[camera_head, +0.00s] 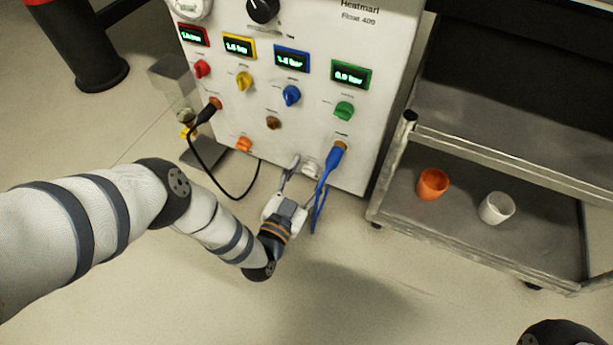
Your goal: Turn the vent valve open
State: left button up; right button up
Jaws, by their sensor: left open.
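A white instrument panel (215,95) carries several coloured knobs, and the labels beside them are too small to read. A small pale knob (311,166) sits low on the panel, near the bottom edge; I cannot tell for certain that it is the vent valve. My left gripper (305,172) is open in front of this pale knob, with one finger to its left and the other to its right. Whether the fingers touch it is unclear. An orange knob (244,144) sits lower left on the panel. My right gripper is out of view.
A blue plug and cable (335,158) hang close to the gripper's right finger. A black cable (198,165) loops down on the left. A metal cart (460,255) at right holds an orange cup (432,184) and a white cup (496,208). The floor in front is clear.

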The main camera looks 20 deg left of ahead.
pick_arm(q)
grip_shut()
